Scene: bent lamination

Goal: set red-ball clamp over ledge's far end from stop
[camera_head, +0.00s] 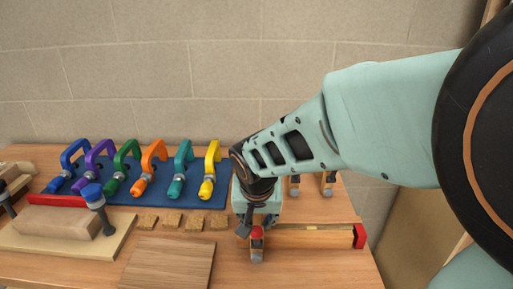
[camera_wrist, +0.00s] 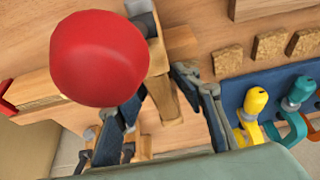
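The red-ball clamp has a red ball (camera_wrist: 100,58) that looms large in the wrist view; its ball also shows in the head view (camera_head: 256,233). Its wooden body (camera_wrist: 158,58) is at the left end of the ledge (camera_head: 305,238), away from the red stop (camera_head: 360,236). The stop also shows at the left edge of the wrist view (camera_wrist: 6,106). My gripper (camera_head: 251,222) is right at the clamp. In the wrist view my fingers (camera_wrist: 160,88) stand on both sides of a wooden part. Whether they touch it is unclear, and the ball hides part of the clamp and ledge.
Two similar clamps (camera_head: 294,186) (camera_head: 328,184) stand behind the ledge. A blue mat (camera_head: 205,200) with several coloured clamps lies left, with cork pads (camera_head: 171,220) before it. A wooden board (camera_head: 168,262) lies in front. A block on a pale board (camera_head: 60,222) is farther left.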

